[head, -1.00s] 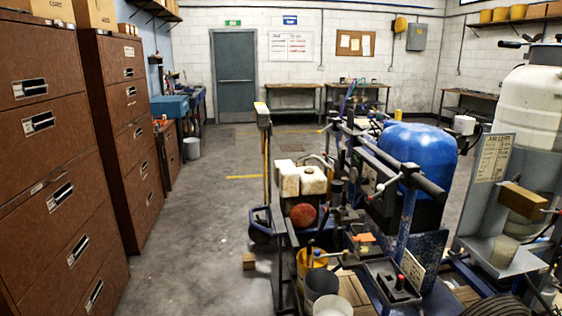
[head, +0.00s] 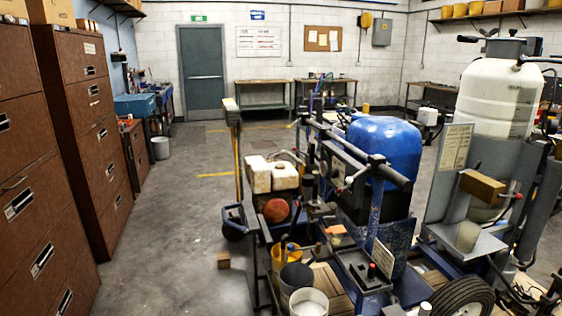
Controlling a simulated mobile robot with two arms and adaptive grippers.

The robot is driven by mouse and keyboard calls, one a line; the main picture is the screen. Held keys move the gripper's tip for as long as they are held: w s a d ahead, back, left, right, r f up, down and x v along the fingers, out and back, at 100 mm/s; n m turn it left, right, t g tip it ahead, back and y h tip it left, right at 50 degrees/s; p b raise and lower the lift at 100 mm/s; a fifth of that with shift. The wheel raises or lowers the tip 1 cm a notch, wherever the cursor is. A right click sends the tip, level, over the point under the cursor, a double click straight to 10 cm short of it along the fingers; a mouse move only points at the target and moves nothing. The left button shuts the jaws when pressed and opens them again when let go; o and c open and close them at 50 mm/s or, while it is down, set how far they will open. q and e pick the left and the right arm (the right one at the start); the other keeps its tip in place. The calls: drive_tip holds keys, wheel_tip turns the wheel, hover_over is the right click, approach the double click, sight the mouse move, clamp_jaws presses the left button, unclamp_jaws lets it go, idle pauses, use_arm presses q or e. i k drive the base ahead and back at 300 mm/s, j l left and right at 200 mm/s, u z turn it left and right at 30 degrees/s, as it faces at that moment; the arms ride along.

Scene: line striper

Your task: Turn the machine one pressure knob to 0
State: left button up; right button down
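A line striper machine (head: 365,250) with a blue frame and a rounded blue tank (head: 383,150) stands right of centre. A second machine (head: 478,190) with a tall white tank (head: 500,97) stands at the right. I cannot tell which is machine one, and no pressure knob or its setting can be made out for certain. A small red knob-like part (head: 371,270) shows on a box low on the blue machine. Neither of my grippers is in view.
Brown filing cabinets (head: 92,120) line the left side. Buckets (head: 309,302) sit low at the front of the blue machine, and a small wooden block (head: 223,259) lies on the floor. The concrete floor (head: 170,240) between cabinets and machine is mostly clear.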

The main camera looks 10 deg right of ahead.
sight(334, 173)
drive_tip(key=i+j+z, duration=0.1)
drive_tip(key=z, duration=0.35)
drive_tip(key=i+j+z, duration=0.1)
drive_tip(key=z, duration=0.4)
drive_tip(key=i+j+z, duration=0.1)
drive_tip(key=z, duration=0.35)
drive_tip(key=j+z, duration=0.3)
drive_tip(key=z, duration=0.2)
